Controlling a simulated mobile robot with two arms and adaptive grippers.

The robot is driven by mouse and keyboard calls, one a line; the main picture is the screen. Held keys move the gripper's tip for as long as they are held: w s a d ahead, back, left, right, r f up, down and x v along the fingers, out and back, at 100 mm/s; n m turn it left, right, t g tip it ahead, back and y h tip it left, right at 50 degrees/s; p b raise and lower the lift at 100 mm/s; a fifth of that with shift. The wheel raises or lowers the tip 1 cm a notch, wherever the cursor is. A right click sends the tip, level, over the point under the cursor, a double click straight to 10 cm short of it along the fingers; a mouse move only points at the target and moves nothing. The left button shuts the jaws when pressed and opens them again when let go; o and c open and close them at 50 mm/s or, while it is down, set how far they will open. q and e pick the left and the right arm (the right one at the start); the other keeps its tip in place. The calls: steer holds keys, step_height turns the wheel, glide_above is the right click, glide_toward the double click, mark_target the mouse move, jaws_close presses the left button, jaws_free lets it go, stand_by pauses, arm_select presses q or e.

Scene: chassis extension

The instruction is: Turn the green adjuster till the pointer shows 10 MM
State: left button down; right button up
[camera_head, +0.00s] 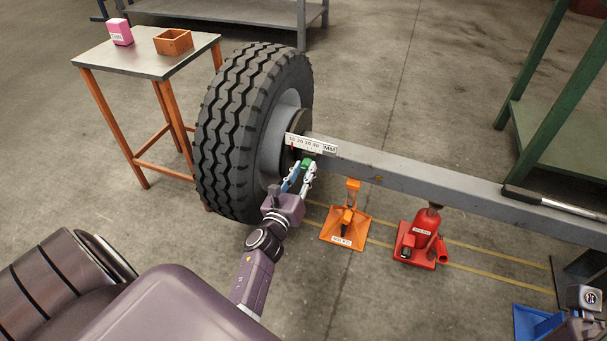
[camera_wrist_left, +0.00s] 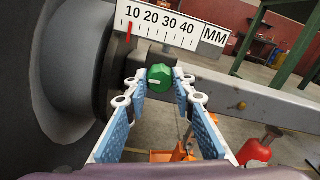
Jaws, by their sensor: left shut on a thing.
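The green adjuster (camera_head: 307,163) is a small faceted knob below the scale, beside the wheel hub. In the left wrist view the knob (camera_wrist_left: 160,78) has a pale mark on its face. My left gripper (camera_head: 300,177) is shut on it, with one blue-padded finger on each side in the wrist view (camera_wrist_left: 160,88). The white scale plate (camera_head: 325,148) reads 10 to 40 MM; it is larger in the wrist view (camera_wrist_left: 190,40). The red pointer (camera_wrist_left: 129,32) stands at or very close to the 10 mark.
The big tyre (camera_head: 235,125) stands left of the grey beam (camera_head: 400,172). An orange stand (camera_head: 346,226) and a red jack (camera_head: 420,240) are on the floor below the beam. A side table (camera_head: 135,62) holds a pink box and an orange tray.

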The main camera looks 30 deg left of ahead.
arm_select(q)
steer(key=shift+f+m, duration=0.15)
steer(key=shift+m, duration=0.25)
steer(key=c, duration=1.6)
jaws_free()
steer(key=shift+r, duration=0.2)
steer(key=shift+r, duration=4.85)
